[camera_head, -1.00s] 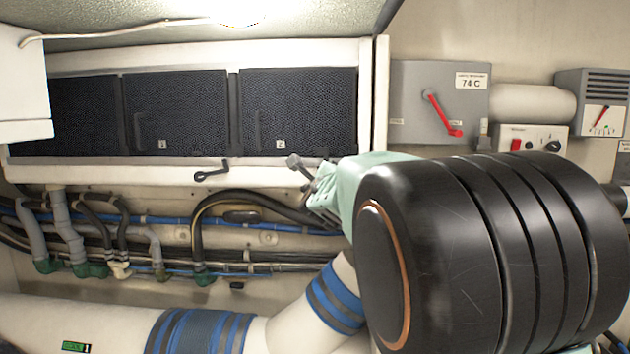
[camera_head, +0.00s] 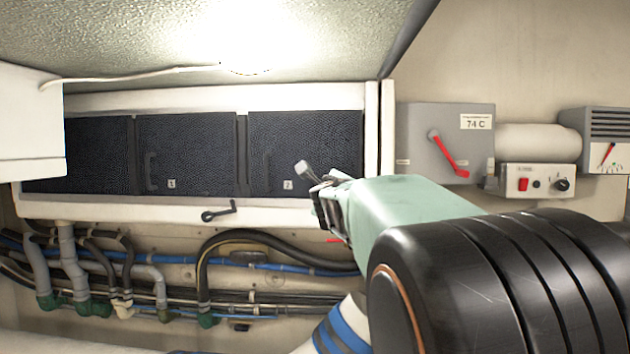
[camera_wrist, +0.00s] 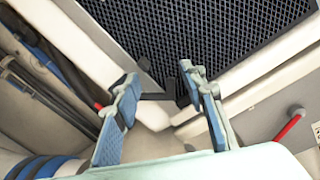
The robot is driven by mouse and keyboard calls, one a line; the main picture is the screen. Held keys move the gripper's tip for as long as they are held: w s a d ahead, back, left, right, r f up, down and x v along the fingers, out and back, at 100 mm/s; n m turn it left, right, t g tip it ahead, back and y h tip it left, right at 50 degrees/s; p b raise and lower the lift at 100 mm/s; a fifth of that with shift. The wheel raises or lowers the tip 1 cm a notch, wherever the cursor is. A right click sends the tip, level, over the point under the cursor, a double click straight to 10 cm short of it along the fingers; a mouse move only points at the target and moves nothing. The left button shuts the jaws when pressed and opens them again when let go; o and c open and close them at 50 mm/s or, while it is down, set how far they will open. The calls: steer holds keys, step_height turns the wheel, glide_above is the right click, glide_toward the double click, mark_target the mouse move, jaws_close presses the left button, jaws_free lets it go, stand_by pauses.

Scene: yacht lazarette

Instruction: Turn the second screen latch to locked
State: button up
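Two dark mesh screens labelled 1 (camera_head: 186,150) and 2 (camera_head: 308,140) sit in a white frame. In the head view my gripper hides this latch. My gripper (camera_head: 314,184) is in front of screen 2's lower right part; its fingers stand apart in the wrist view (camera_wrist: 159,77).
Cables and hoses (camera_head: 270,285) run below the rail. To the right are a grey box with a red lever (camera_head: 447,152), a white switch panel (camera_head: 537,181) and a vented gauge box (camera_head: 597,140). A white box (camera_head: 28,125) juts out at left.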

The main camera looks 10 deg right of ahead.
steer(key=shift+w+a+r, duration=0.1)
steer(key=shift+a+r, duration=0.05)
steer(key=shift+r, duration=0.65)
steer(key=shift+a+r, duration=0.1)
steer(key=shift+r, duration=0.65)
